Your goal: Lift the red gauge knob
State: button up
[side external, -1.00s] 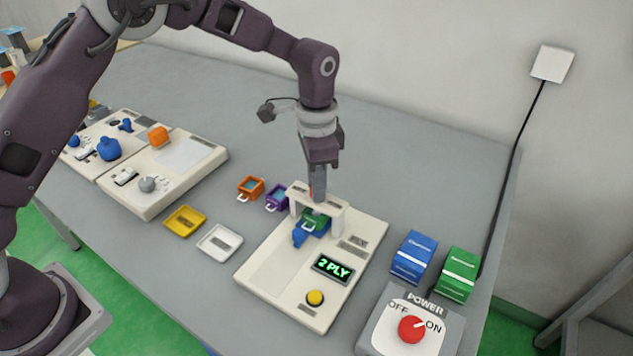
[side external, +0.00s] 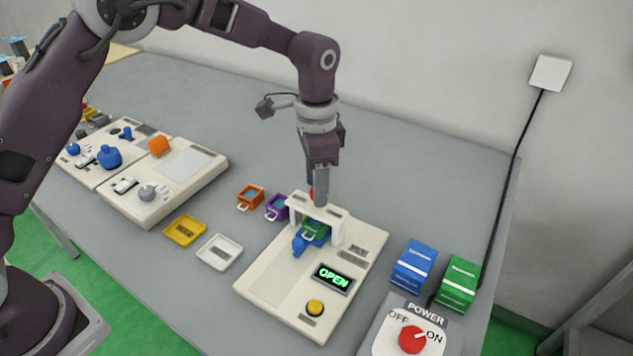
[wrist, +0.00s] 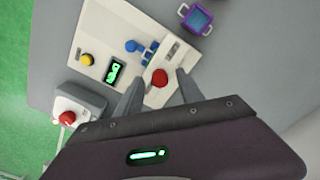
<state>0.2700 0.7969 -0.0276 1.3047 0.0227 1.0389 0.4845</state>
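The red gauge knob (side external: 312,193) is at the top of a white bridge (side external: 335,212) on the cream gauge unit (side external: 262,280). In the side view it is partly hidden behind a finger of my gripper (side external: 317,196). In the wrist view the round red knob (wrist: 159,77) lies between the two spread fingers of my gripper (wrist: 161,73), with a visible gap on each side. My gripper is open and points down over the bridge. The unit's display (side external: 333,278) reads OPEN. A green piece (side external: 315,232) and a blue part (side external: 299,244) are under the bridge.
A yellow button (side external: 315,307) is at the unit's front. Orange (side external: 250,196) and purple (side external: 277,206) holders and yellow (side external: 184,229) and white (side external: 219,251) trays lie left. Blue (side external: 414,266) and green (side external: 459,283) boxes and a power switch (side external: 412,339) stand right.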

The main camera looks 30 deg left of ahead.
notch_tip(320, 180, up, 7)
jog(key=shift+r, duration=0.1)
dwell(0.3)
jog(key=s+a+r+n+t, duration=0.35)
jog(key=s+a+r, duration=0.45)
jog(key=s+r, duration=0.4)
jog(key=s+a+f+n+t, duration=0.1)
jog(key=s+a+n, duration=0.1)
jog(key=s, duration=0.7)
jog(key=s+a+f+n+t, duration=0.1)
jog(key=s+a+f+n, duration=0.1)
jog(key=s, duration=0.7)
jog(key=shift+s+a+f+n, duration=0.15)
jog(key=shift+s+a+n, duration=0.05)
jog(key=shift+a+n, duration=0.55)
